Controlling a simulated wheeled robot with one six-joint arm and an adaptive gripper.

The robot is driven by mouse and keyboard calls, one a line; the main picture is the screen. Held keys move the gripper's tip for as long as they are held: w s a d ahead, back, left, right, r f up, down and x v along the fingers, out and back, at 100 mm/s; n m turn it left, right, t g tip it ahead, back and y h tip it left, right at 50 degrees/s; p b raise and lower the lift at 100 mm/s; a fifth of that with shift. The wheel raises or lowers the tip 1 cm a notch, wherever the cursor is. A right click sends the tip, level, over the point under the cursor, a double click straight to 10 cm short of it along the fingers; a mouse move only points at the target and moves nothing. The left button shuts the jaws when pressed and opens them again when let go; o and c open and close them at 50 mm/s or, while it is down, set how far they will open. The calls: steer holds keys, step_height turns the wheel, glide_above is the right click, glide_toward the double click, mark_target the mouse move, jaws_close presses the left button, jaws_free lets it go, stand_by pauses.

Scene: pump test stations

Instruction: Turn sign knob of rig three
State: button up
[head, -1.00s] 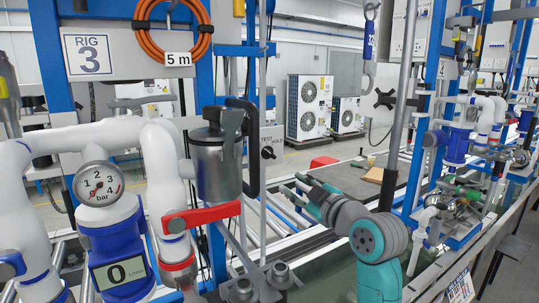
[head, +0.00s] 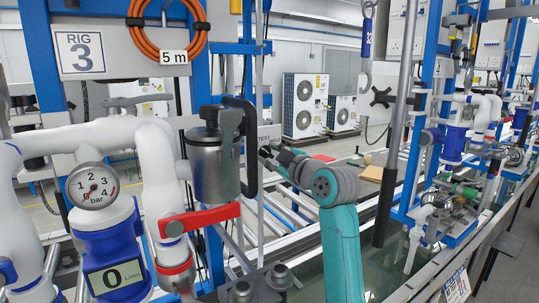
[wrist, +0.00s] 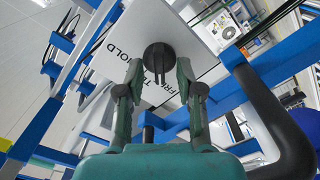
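The rig 3 sign (head: 80,52) hangs at the upper left in the head view. A round black knob (wrist: 158,57) sits on a pale lettered plate (wrist: 192,25) in the wrist view; its dark stem or handle points down. My gripper (wrist: 159,72) is open, with one finger to each side of the knob and nothing held. Whether the fingertips touch the knob cannot be told. In the head view my gripper (head: 272,157) is at the plate marked TEST, and it covers the knob's area.
A metal canister (head: 215,165) with a black handle (head: 250,150) stands just left of my gripper. The black handle also shows close on the right in the wrist view (wrist: 270,120). A red lever (head: 200,219) and pressure gauge (head: 93,185) are further left. A grey post (head: 392,150) stands to the right.

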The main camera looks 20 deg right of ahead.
steer(key=shift+w+a, duration=0.2)
steer(key=shift+w, duration=0.3)
jaws_close()
